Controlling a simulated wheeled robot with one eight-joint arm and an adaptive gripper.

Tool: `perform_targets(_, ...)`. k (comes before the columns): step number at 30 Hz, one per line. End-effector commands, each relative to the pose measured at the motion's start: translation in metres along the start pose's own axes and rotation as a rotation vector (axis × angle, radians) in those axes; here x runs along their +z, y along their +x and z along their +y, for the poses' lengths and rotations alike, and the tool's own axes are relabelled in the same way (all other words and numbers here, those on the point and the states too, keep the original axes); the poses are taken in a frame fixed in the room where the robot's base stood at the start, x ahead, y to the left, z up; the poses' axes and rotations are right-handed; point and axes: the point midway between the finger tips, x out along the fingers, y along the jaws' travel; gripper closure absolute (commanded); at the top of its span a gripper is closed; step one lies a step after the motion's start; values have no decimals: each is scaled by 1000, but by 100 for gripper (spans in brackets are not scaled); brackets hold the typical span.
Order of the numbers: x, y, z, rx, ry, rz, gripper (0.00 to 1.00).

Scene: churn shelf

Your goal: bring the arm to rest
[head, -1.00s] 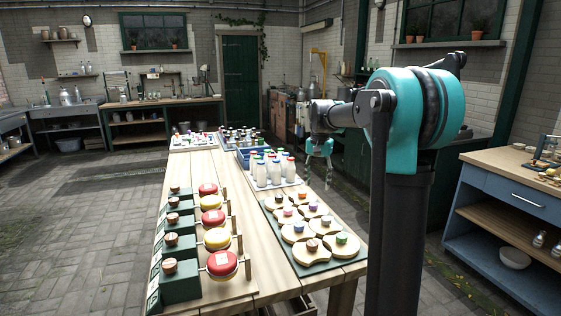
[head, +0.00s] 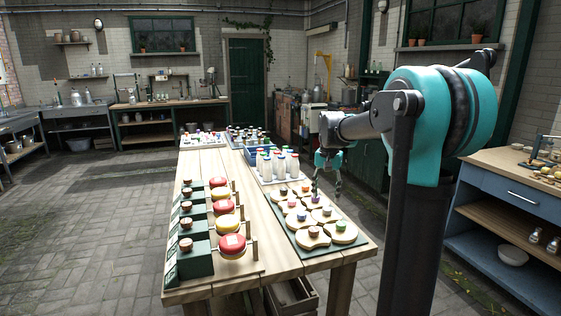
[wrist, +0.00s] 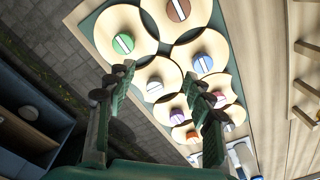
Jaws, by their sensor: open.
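My gripper (head: 327,188) is open and empty in the head view. It hangs above the right side of the wooden table (head: 215,160), beside the far end of a green board (head: 335,247) that bears several pale round pieces with coloured knobs. In the wrist view my gripper's two green fingers (wrist: 160,93) stand apart over the pale pieces, with nothing between them. The board (wrist: 97,18) fills the upper middle of that view. I cannot tell the exact height of the fingertips above the board.
Several white bottles (head: 283,163) with coloured caps stand just beyond my gripper. A row of green blocks (head: 194,265) with red and yellow discs runs along the table's left. A blue cabinet (head: 500,195) stands at the right. The paved floor (head: 85,230) at left is clear.

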Motion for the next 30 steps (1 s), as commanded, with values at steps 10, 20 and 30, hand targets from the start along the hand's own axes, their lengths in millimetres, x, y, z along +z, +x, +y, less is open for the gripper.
perform_targets(10, 58, 42, 40, -35, -111, 78, 47)
perform_targets(20, 178, 128, 113, -68, -312, 232, 47)
perform_targets(30, 244, 175, 149, -69, -420, 318, 47)
